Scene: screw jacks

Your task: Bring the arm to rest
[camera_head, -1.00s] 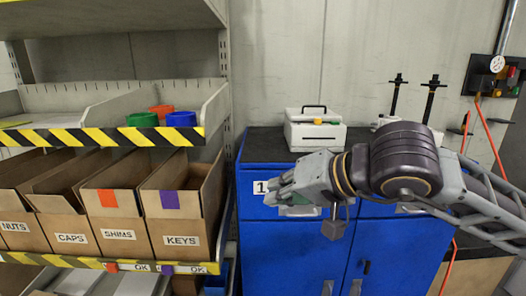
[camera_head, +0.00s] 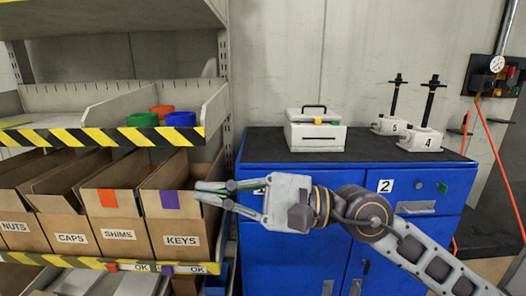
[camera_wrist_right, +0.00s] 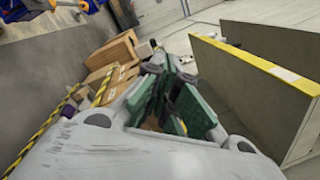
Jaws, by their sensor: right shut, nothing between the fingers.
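My right arm (camera_head: 430,258) reaches in from the lower right in the head view. Its right gripper (camera_head: 212,193) points left, in front of the blue cabinet (camera_head: 290,262) and close in the picture to the KEYS box (camera_head: 182,240). Its fingers are shut with nothing between them. In the right wrist view the green-padded fingers of the right gripper (camera_wrist_right: 168,95) show in the middle. My left gripper is in neither view.
The cabinet top carries a white case (camera_head: 315,137) and screw jacks labelled 5 (camera_head: 392,126) and 4 (camera_head: 422,142). Left stands a shelf rack (camera_head: 110,136) with open cardboard boxes and coloured rings. An orange cable (camera_head: 497,150) hangs at right.

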